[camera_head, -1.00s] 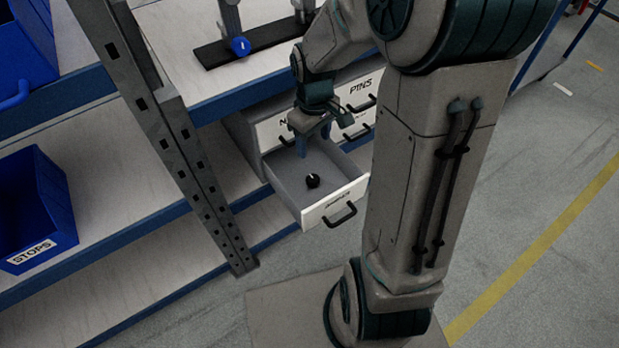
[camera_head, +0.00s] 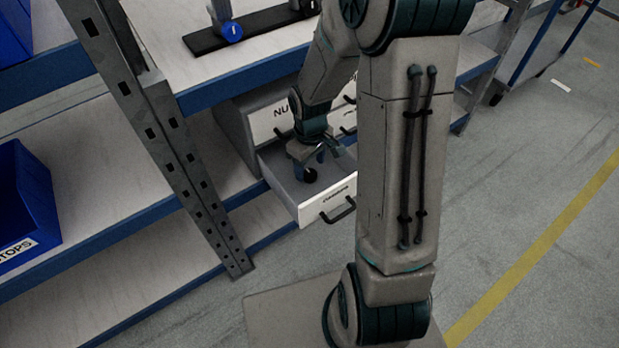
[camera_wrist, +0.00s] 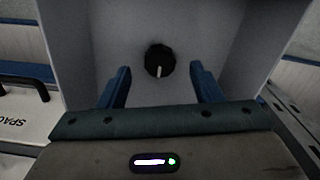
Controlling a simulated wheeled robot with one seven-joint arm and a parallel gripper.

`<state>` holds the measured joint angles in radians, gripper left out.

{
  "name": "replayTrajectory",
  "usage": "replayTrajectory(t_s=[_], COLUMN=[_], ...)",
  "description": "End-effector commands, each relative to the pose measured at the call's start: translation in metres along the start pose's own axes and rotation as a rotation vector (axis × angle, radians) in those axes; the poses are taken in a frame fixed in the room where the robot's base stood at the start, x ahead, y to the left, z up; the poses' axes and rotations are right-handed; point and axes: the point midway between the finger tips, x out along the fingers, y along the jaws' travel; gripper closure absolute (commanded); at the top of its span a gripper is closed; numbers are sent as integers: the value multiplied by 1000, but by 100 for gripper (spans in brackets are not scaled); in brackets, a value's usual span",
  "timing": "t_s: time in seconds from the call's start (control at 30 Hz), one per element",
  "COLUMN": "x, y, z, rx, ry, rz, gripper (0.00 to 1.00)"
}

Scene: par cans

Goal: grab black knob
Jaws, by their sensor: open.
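The black knob (camera_wrist: 160,60) is round with a pale pointer line and lies on the floor of the open grey drawer. In the wrist view it sits between and slightly beyond the two blue fingers of my gripper (camera_wrist: 160,84), with a gap on each side. In the head view my gripper (camera_head: 312,172) reaches down into the open drawer (camera_head: 325,207), and the knob (camera_head: 309,175) shows just below it, partly hidden by the fingers. My gripper is open and empty.
The drawer's walls stand close around my gripper. Closed drawers (camera_head: 268,122) sit behind, under the blue-edged bench (camera_head: 240,90). A grey perforated post (camera_head: 165,135) stands to the left, and a blue STOPS bin (camera_head: 35,190) is at far left.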

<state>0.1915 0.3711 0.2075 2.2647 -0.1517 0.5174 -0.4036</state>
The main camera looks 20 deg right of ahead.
Motion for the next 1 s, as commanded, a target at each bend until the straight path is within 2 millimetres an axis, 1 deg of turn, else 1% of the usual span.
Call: replayTrajectory(t_s=[0.03,0.13,0.37,0.47,0.5,0.53,0.57,0.77,0.87,0.97,1.0], x=[14,25,25,25,25,25,25,25,22,9,2], y=[0,0,0,0,0,0,0,0,0,1,1], z=[1,0,0,0,0,0,0,0,0,0,0], rx=[-1,-1,-1,-1,-1,-1,-1,-1,0,0,0], ry=[-4,-2,-1,-1,-1,-1,-1,0,0,3,3], rz=[-2,-2,0,0,0,0,0,0,0,2,3], gripper=[41,41,41,66,77,85,89,89,89,89,89])
